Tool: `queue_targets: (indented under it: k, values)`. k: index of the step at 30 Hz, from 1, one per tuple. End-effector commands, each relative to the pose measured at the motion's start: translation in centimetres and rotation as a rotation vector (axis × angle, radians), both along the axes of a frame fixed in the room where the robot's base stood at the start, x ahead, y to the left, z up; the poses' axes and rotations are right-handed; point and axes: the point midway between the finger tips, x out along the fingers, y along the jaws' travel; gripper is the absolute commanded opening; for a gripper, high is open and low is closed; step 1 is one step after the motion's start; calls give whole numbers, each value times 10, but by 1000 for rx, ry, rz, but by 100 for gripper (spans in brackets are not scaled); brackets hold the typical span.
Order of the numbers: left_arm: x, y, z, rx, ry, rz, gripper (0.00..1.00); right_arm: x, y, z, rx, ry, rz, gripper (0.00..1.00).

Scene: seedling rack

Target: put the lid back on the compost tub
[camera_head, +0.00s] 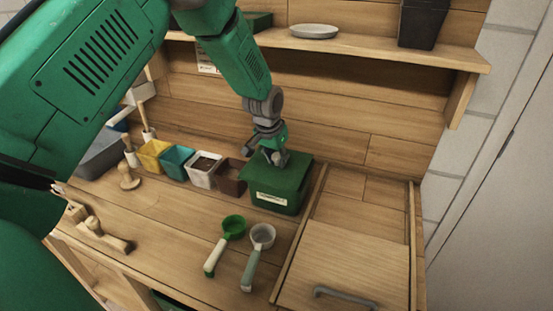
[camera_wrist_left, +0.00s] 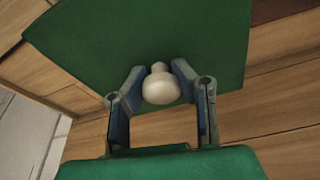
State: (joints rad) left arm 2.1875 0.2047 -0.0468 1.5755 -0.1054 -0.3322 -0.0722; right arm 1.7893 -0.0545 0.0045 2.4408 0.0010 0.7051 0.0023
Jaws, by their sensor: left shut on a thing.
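The compost tub (camera_head: 272,200) is a green square tub with a white label, standing on the bench beside the row of pots. Its green lid (camera_head: 295,171) lies over the top of the tub in the head view. In the left wrist view the lid (camera_wrist_left: 200,40) fills the upper part, with a pale round knob (camera_wrist_left: 161,88) on it. My left gripper (camera_head: 275,160) is above the lid, its fingers (camera_wrist_left: 160,90) on either side of the knob and shut on it. I cannot tell whether the lid is fully seated. My right gripper is not in view.
Several small pots, including a yellow one (camera_head: 152,155) and a white one (camera_head: 204,170), stand left of the tub. Two scoops (camera_head: 226,240) (camera_head: 257,252) lie in front. A wooden board with a grey handle (camera_head: 345,297) is at right. A shelf (camera_head: 370,47) runs above.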

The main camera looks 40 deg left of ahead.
Motion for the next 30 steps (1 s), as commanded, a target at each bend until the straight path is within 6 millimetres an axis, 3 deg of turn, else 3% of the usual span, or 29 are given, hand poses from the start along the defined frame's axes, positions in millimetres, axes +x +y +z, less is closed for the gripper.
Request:
queue_targets:
  k: [30]
  values:
    - [1,-19,3,0,-1,0,0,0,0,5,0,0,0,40]
